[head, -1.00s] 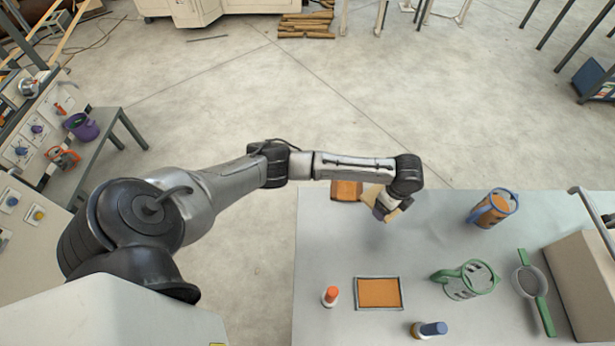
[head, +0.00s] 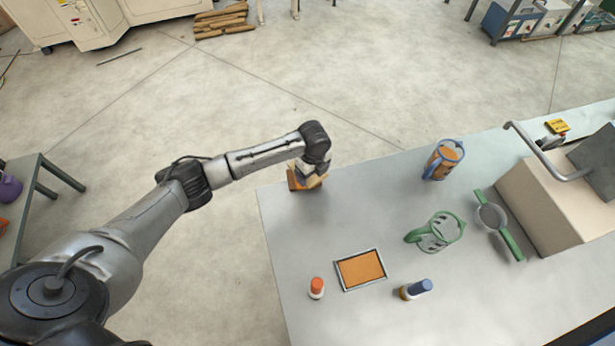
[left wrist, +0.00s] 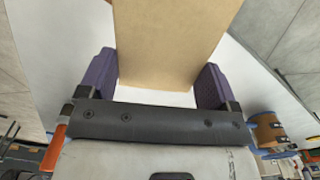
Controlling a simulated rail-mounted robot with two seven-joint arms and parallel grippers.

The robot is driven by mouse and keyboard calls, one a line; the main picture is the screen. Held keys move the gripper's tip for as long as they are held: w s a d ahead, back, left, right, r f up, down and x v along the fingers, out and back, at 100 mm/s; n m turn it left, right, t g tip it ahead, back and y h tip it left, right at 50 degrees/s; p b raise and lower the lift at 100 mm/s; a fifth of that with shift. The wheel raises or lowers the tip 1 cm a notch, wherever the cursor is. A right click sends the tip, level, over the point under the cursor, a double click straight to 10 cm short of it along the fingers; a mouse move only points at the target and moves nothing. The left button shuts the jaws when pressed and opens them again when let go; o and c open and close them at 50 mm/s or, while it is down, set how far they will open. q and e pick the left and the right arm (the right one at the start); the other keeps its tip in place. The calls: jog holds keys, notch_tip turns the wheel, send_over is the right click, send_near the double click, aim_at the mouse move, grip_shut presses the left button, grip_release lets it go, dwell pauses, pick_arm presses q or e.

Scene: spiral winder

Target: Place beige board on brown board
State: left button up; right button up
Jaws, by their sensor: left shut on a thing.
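My left gripper (head: 309,178) is shut on the beige board (left wrist: 175,40) near the table's far left corner. In the left wrist view the gripper's purple fingers (left wrist: 158,82) stand on either side of this flat, pale board. In the head view only a small part of the beige board shows below my wrist. The brown board (head: 293,181) lies at the table's far left edge, mostly covered by the gripper and beige board. I cannot tell whether the two boards touch. My right gripper is in neither view.
The grey table (head: 300,235) also holds an orange framed panel (head: 361,269), an orange-capped bottle (head: 317,288), a blue-capped bottle (head: 416,289), a green jug (head: 437,234), a blue-handled container (head: 443,160), a green-handled sieve (head: 491,217) and a large beige box (head: 545,200).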

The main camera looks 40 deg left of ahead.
pick_arm(q)
jog(key=shift+a+f, duration=0.5)
jog(key=shift+a, duration=0.4)
jog(key=shift+f+b, duration=0.35)
jog(key=shift+f, duration=1.65)
jog(key=shift+f, duration=0.2)
jog(key=o, duration=0.7)
jog(key=shift+o, duration=0.2)
jog(key=shift+r, duration=0.1)
notch_tip(320, 180, up, 12)
jog(key=shift+r+p, duration=0.1)
jog(key=shift+p, duration=0.75)
